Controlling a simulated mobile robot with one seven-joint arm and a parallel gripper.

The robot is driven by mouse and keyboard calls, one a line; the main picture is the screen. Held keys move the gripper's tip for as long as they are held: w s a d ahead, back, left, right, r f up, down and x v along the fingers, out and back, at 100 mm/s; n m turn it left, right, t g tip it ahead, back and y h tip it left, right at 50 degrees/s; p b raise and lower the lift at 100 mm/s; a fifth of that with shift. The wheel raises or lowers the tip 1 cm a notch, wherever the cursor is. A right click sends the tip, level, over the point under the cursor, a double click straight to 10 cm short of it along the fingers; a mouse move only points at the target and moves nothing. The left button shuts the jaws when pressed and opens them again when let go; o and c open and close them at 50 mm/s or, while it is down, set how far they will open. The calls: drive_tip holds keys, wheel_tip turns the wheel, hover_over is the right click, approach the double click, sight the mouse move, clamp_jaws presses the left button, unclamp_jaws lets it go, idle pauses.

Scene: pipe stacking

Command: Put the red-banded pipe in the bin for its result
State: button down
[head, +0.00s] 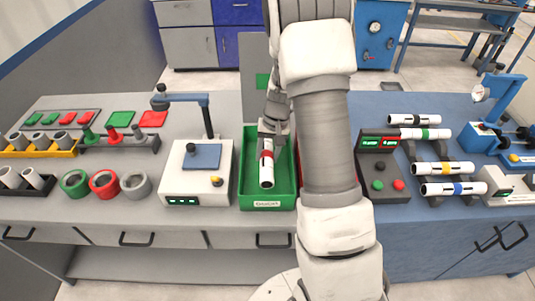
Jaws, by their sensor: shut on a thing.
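The red-banded pipe (267,171) is white with dark ends and a red band near its middle. It is over the inside of the green bin (281,203), lying nearly along the bin's length. My gripper (270,138) is shut on the pipe's far end. I cannot tell whether the pipe touches the bin floor. My arm covers most of a second, red bin (357,174) to the right of the green one; only a sliver of it shows.
A white device (196,186) stands left of the green bin. Grey pipe pieces and coloured rings (104,184) are further left.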

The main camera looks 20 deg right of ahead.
drive_tip(key=shift+c, duration=1.4)
unclamp_jaws()
wheel_tip(320, 180, up, 17)
drive_tip(key=s+d+p, duration=0.1)
drive_tip(key=d, duration=0.1)
drive_tip(key=shift+d, duration=0.25)
drive_tip(key=shift+r, duration=0.1)
drive_tip(key=s+a+r+n+t, duration=0.2)
drive_tip(key=s+a+r, duration=0.6)
drive_tip(key=s+r, duration=0.2)
drive_tip(key=s+a+n+t+h, duration=0.1)
drive_tip(key=s+a, duration=0.3)
drive_tip(key=s, duration=0.8)
drive_tip(key=shift+a+r+n+t+h, duration=0.2)
drive_tip(key=shift+r+n+t+h, duration=0.15)
drive_tip(key=shift+n+t, duration=0.5)
